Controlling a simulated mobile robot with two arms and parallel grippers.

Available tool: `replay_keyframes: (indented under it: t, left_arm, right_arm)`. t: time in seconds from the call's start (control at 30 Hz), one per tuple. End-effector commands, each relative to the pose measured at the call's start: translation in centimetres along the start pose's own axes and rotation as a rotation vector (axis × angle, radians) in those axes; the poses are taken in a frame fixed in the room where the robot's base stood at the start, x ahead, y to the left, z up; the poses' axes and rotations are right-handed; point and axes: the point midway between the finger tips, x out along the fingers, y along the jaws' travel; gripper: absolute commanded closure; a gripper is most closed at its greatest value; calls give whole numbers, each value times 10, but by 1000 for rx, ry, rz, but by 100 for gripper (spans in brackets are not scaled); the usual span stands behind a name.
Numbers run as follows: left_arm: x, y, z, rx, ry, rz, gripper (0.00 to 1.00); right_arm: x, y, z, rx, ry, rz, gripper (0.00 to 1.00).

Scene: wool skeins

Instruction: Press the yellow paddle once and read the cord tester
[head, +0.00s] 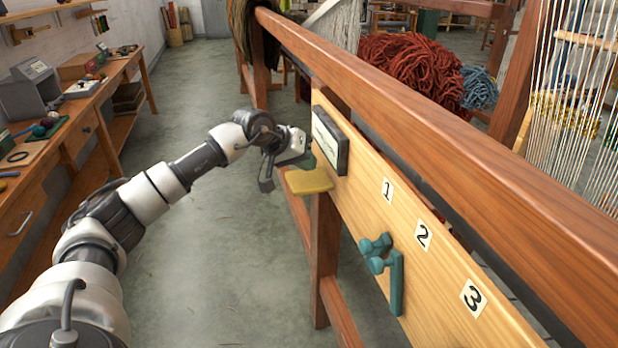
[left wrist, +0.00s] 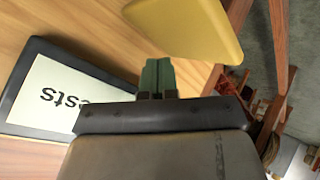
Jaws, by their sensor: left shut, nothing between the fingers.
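The yellow paddle (head: 308,181) sticks out from the light wooden board, below the dark-framed display (head: 329,139). In the left wrist view the paddle (left wrist: 188,25) is at the top, and the display (left wrist: 50,95) is at the left, upside down, with text ending in "ests" and partly hidden by my gripper. In the head view its text is too small to read. My left gripper (head: 305,162) is just above the paddle, in front of the board. Its green fingers (left wrist: 158,75) are together and empty. I cannot tell whether they touch the paddle. My right gripper is not in view.
Teal lever handles (head: 393,280) stick out of the board (head: 430,290) beside labels 1, 2 and 3. A long wooden beam (head: 450,120) runs above it. Red wool (head: 415,70) lies behind. A workbench (head: 75,130) stands at the left; the floor (head: 200,260) between is clear.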

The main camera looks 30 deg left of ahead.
Motion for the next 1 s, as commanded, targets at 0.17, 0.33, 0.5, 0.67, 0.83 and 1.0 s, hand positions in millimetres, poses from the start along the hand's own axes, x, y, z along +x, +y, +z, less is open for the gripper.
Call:
replay_keyframes:
  t: [0.17,0.33,0.5,0.67,0.83,1.0]
  left_arm:
    - [-14,10,-10,1,2,0,100]
    - [-26,19,-19,1,2,0,100]
    - [-33,24,-24,1,1,0,100]
    - [-33,24,-24,1,0,0,100]
    - [-33,24,-24,0,1,0,100]
    - [-33,24,-24,0,1,0,100]
  right_arm:
    - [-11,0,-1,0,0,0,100]
    - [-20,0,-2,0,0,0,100]
    - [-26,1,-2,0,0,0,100]
    - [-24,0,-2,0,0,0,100]
    - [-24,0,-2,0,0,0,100]
    - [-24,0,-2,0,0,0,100]
